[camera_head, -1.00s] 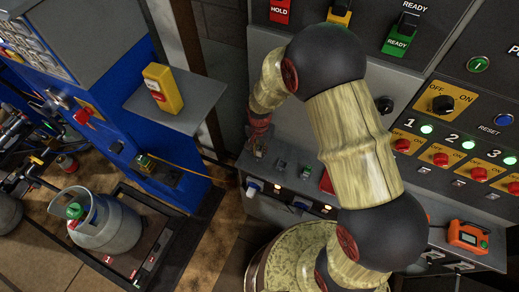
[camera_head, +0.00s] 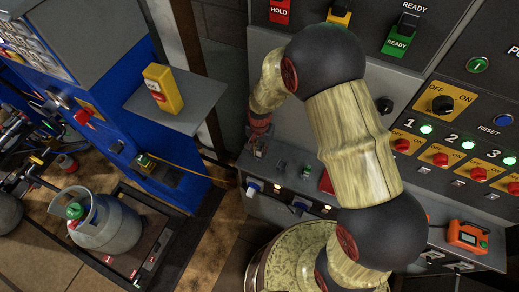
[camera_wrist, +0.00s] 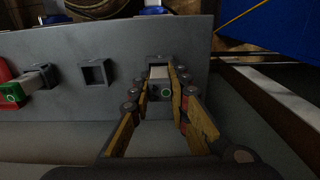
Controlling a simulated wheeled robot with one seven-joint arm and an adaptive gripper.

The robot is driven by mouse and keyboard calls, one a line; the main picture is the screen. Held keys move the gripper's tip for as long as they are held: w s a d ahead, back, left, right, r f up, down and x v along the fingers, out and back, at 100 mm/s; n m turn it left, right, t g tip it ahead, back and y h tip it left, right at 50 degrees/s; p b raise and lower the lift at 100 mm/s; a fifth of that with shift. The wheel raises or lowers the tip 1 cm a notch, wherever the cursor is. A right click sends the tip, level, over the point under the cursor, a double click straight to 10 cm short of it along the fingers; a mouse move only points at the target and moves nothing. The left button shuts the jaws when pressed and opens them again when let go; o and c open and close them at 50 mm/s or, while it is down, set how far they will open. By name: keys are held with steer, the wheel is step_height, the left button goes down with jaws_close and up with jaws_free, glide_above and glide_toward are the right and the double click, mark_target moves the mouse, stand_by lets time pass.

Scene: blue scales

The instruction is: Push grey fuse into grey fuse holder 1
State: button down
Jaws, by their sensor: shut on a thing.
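The fuse lies between the two fingers, in line with a grey fuse holder (camera_wrist: 158,59) on the grey ledge. The fuse's far end is at the holder's opening; how deep it sits I cannot tell. A second grey fuse holder (camera_wrist: 95,73), square and empty, is to the left in the wrist view. In the head view my gripper (camera_head: 258,148) is small at the ledge's left end, and the fuse is not clear there.
Farther left on the ledge (camera_wrist: 220,85) are another holder (camera_wrist: 40,76), a green-and-white block (camera_wrist: 14,95) and a red part. In the head view an orange device (camera_head: 467,237) sits on the ledge at right. A blue machine (camera_head: 165,185) stands left, across a gap.

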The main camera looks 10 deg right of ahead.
mark_target(260, 148)
steer(key=shift+f+b, duration=0.4)
steer(key=shift+f, duration=0.25)
steer(key=c, duration=1.6)
jaws_free()
step_height(260, 148, up, 12)
steer(key=shift+r, duration=0.1)
